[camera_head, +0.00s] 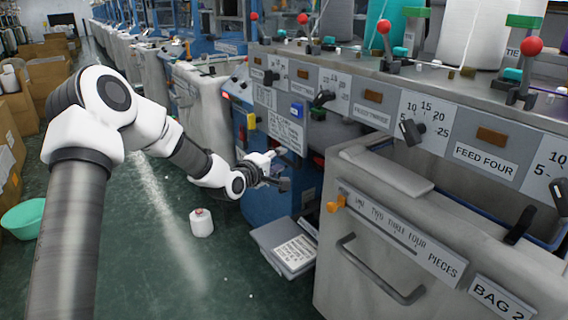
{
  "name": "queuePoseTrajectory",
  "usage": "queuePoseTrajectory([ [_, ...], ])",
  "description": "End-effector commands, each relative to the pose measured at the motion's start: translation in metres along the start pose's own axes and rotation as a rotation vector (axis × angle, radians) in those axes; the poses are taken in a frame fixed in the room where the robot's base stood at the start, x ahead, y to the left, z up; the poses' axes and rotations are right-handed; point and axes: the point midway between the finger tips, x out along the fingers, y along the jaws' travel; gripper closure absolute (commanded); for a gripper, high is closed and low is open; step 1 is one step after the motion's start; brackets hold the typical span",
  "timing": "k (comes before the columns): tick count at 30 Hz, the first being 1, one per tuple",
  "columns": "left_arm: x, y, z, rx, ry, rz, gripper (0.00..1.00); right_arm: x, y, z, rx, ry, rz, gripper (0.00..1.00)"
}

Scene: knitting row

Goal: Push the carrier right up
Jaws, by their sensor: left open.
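My left arm reaches in from the left, and its gripper (281,172) is open in front of the blue cabinet (262,195), below the panel with a printed notice (286,131). No object shows between its fingers, and I cannot tell whether it touches the cabinet. No part is clearly marked as the carrier, so I cannot tell which one it is. An orange slider knob (337,203) sits at the left end of the scale marked in pieces (400,238). My right gripper is not in view.
The grey bag drawer (372,272) with a bar handle juts out at the right. Red-knobbed levers (383,26) and black dials (411,131) line the machine. Open floor lies at lower left.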

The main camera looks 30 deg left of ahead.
Motion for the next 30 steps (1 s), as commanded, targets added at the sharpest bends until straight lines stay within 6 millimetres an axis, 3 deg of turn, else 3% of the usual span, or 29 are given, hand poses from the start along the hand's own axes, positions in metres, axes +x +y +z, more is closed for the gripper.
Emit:
queuePoseTrajectory([
  [6, 0.029, -0.001, 0.001, 0.002, -0.001, -0.001, 0.59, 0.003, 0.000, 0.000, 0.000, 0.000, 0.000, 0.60],
  [13, 0.031, -0.001, 0.001, 0.000, -0.001, -0.001, 0.59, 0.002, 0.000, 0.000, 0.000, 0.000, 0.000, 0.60],
  [14, 0.031, -0.001, 0.001, 0.000, -0.001, -0.001, 0.66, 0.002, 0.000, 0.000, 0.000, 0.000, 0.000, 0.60],
  [17, 0.031, -0.001, 0.001, 0.000, -0.001, -0.001, 1.00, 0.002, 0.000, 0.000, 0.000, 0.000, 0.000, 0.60],
  [30, 0.033, 0.009, 0.000, 0.001, -0.001, 0.001, 1.00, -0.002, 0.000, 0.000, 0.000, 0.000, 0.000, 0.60],
])
